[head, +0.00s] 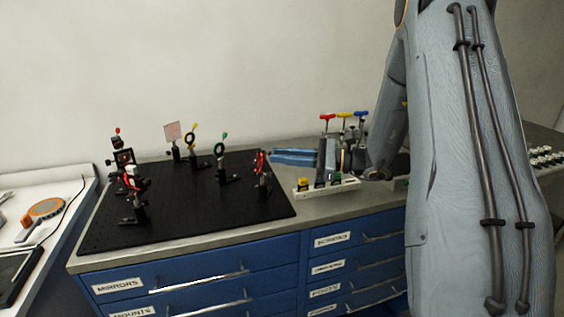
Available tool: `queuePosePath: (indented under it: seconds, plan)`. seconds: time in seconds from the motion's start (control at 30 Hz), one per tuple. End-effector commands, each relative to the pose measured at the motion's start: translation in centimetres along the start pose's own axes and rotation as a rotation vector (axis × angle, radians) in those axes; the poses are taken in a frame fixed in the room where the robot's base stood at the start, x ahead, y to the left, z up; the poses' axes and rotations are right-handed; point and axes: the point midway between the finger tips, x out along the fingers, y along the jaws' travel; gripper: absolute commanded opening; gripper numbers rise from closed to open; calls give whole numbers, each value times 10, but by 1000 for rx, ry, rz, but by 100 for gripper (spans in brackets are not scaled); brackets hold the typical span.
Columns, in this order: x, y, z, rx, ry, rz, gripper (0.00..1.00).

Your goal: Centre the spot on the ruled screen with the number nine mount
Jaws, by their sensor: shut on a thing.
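The ruled screen (172,131) is a small pale pink plate on a post at the back of the black breadboard (190,225). I cannot make out a spot on it. Several mounts stand on the board: a yellow-ringed one (190,139), a green-ringed one (220,148), a red one (262,162) at the right, and dark and red ones at the left. No number nine is readable. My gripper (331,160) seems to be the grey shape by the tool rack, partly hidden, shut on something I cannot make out.
Red, yellow and blue T-handles (345,114) stand behind my gripper. A pale strip (325,188) with small coloured blocks lies in front. Blue drawers (190,288) are below. A white side table (60,185) holds an orange tool (45,208).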

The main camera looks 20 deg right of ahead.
Motion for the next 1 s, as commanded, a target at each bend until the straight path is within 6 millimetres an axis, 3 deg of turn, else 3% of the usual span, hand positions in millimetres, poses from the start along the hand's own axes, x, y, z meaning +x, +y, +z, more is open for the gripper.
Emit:
queuePosePath:
  seconds: [0.5,1.0]
  plan:
    - [0,-1,-1,-416,-1,3,0]
    - [0,-1,1,-554,-1,4,0]
